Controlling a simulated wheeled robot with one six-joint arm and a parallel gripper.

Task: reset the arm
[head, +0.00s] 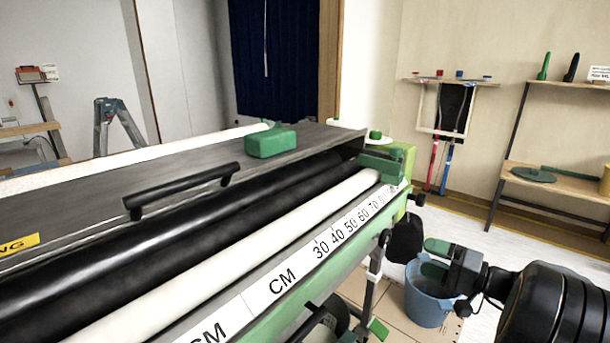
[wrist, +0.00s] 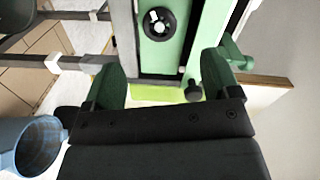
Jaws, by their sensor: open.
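My gripper (head: 436,256) is at the lower right of the head view, beside the right end of the wallpaper paster (head: 275,286) and in front of the blue bucket. In the wrist view its two green fingers (wrist: 160,82) stand wide apart with nothing held between them. Beyond the fingers is the green end of the paster (wrist: 190,38) with a round black knob (wrist: 158,24). The head view shows the paster's black handle (head: 183,190), white roller (head: 235,258) and a green block (head: 270,143) on its grey lid.
A blue bucket (head: 428,302) stands on the floor just below my gripper; it also shows in the wrist view (wrist: 38,146). Shelves with tools (head: 555,182) stand at the right wall. A stepladder (head: 121,126) is at the back left. Light floor lies open between paster and shelves.

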